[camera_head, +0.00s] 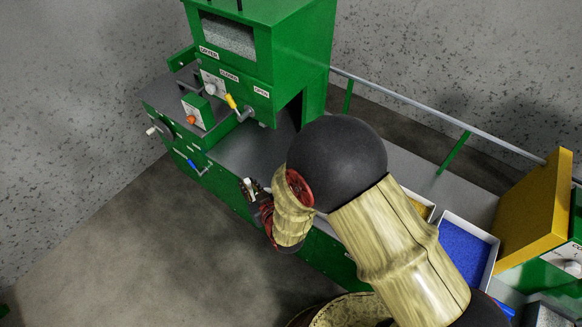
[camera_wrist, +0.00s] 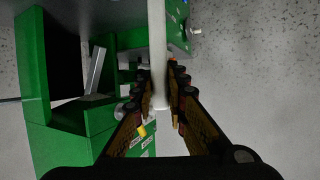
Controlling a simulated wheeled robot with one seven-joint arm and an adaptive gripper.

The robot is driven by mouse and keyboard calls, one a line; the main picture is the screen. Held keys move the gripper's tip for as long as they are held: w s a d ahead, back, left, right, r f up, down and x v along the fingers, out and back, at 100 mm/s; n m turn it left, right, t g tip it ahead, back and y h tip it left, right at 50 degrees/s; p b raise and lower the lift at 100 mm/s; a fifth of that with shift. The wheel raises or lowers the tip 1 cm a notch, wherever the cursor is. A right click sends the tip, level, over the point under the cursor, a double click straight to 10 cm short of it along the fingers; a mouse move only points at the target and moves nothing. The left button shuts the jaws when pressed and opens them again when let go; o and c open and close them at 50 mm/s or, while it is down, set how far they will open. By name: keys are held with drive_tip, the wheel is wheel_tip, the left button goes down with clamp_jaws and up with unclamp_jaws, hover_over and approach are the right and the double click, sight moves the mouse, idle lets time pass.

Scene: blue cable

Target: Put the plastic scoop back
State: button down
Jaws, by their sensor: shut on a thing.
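My gripper (camera_head: 252,190) is in front of the green machine's grey worktop, beyond the bend of my arm. In the wrist view my gripper (camera_wrist: 158,88) has its two dark, yellow-sided fingers closed around a pale, straight rod. This rod is the plastic scoop's handle (camera_wrist: 157,40) as far as I can tell; it runs up out of the top of the picture. The scoop's bowl is not visible. In the head view only a small pale bit of the scoop (camera_head: 251,184) shows at the fingertips.
The green dryer (camera_head: 300,50) with levers and knobs stands behind the worktop (camera_head: 240,152). A blue-filled tray (camera_head: 465,250) and a yellow panel (camera_head: 535,215) are at right. A grey rail (camera_head: 420,112) runs along the back. Floor (camera_head: 150,260) at left is clear.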

drive_tip(key=shift+w+a, duration=0.3)
drive_tip(key=w+d+f+b, duration=0.3)
drive_tip(key=w+d+b, duration=0.1)
drive_tip(key=w+d, duration=0.7)
drive_tip(key=shift+w, duration=1.45)
drive_tip(key=shift+f, duration=0.15)
drive_tip(key=shift+f, duration=0.15)
drive_tip(key=c, duration=1.8)
unclamp_jaws()
